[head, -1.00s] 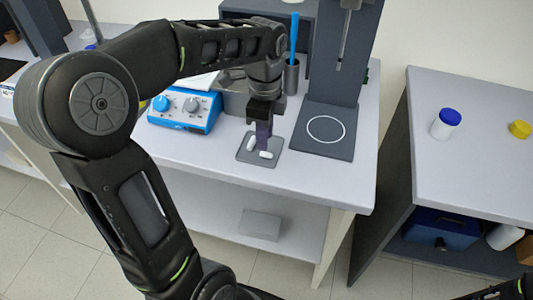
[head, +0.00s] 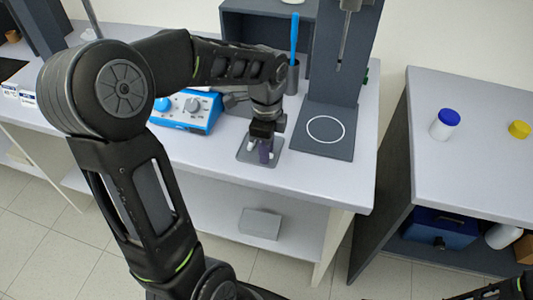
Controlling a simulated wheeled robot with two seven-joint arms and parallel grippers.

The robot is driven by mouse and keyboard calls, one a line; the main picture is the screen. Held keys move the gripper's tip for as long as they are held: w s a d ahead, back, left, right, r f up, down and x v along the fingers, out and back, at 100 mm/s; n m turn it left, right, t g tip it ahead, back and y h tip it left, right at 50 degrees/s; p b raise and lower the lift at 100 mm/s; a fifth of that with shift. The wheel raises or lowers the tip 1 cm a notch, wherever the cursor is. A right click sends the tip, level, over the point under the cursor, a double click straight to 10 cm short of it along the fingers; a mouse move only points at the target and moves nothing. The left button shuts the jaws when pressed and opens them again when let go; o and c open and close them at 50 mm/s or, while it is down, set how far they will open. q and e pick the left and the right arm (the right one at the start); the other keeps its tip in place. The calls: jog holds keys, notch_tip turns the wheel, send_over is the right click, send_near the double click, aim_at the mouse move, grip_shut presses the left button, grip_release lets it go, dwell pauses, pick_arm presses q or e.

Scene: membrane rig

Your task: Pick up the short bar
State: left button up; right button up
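Small white bars lie on a grey square mat (head: 245,155) on the bench. One white bar (head: 250,142) shows at the left of my fingers. White also shows at the right of the fingertips (head: 271,155), partly hidden. I cannot tell which bar is the short one. My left gripper (head: 264,152) points down over the mat, its purplish fingers close to the mat surface. The fingers overlap from this side, so I cannot tell whether they are apart or closed on a bar. My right gripper is out of view; only part of my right arm shows at the bottom right.
A blue stirrer box with knobs (head: 188,110) stands left of the mat. A dark stand with a white ring on its base (head: 325,130) is at the right. A dark cup (head: 292,77) holds a blue stick behind. A blue-capped jar (head: 445,124) is on the right table.

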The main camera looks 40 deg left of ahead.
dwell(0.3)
pick_arm(q)
grip_shut()
dwell(0.3)
